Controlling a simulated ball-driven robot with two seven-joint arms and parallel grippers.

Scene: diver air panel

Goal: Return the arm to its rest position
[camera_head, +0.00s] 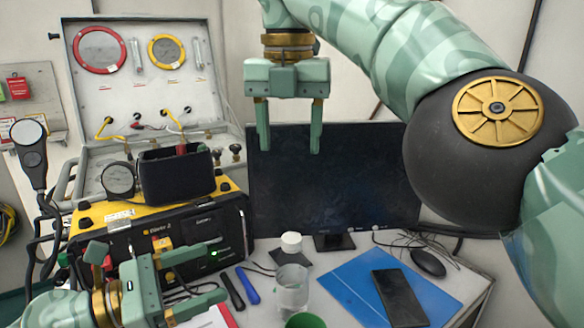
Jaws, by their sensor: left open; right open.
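My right gripper (290,128) hangs high in the middle of the head view, its fingers pointing down in front of the monitor. It is open and nothing is between its fingers. The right arm comes in from the right, with a large dark joint close to the camera. My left gripper (205,280) is low at the left, its fingers pointing right, in front of the yellow and black unit (165,240). It is open, and I see nothing held in it.
The dark monitor (340,185) stands at the back of the desk. In front are a clear cup (291,290), a green cup (305,321), a white-capped item (291,242), a blue folder (350,285), a black phone (399,298) and a mouse (428,262). An air panel (150,90) with gauges stands behind left.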

